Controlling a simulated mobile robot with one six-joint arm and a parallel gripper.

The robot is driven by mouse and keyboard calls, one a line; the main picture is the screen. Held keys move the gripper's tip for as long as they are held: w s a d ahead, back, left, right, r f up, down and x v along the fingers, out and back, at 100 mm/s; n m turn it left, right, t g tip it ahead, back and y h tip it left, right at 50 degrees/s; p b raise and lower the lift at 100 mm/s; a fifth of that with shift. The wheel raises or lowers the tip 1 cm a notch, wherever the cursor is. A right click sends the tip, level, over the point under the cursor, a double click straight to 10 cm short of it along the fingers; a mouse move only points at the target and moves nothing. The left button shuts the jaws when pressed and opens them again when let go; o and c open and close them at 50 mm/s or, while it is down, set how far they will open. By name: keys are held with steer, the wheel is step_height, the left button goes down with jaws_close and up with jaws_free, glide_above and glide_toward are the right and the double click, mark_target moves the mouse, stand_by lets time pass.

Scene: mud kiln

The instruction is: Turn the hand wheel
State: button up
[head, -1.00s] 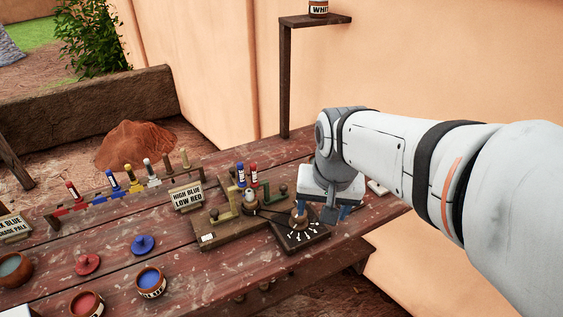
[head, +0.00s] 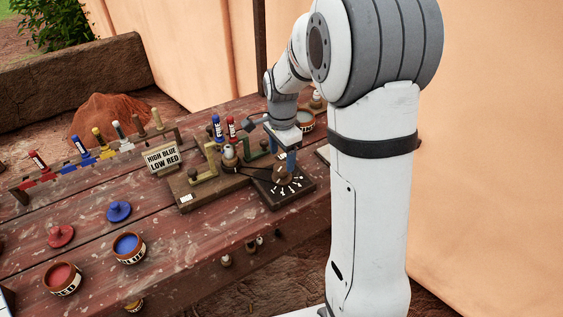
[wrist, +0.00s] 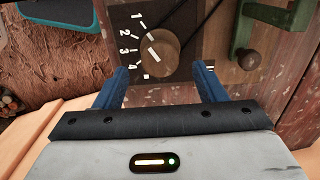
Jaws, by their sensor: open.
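A round brown knob (head: 283,175) with a white pointer mark stands on a dark dial plate (head: 301,188) at the right end of the wooden board; I take it for the hand wheel. In the wrist view the knob (wrist: 163,58) lies just ahead of my fingertips, midway between them, beside the white numbers 1 to 4 on the dial plate (wrist: 190,25). My gripper (head: 285,162) is open and empty, blue fingers pointing down above the dial. It also shows in the wrist view (wrist: 160,70). Fingers and knob overlap in the head view; I cannot tell contact.
A green lever with a brown ball (wrist: 249,60) is right of the dial in the wrist view. A bottle-like fitting (head: 230,157) and a yellow lever (head: 205,167) share the board. A sign (head: 163,157) stands behind. Paint pots (head: 129,247) sit front left.

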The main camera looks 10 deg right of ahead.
mark_target(282, 166)
steer(key=shift+f, duration=1.65)
steer(key=c, duration=1)
steer(key=shift+o, duration=0.2)
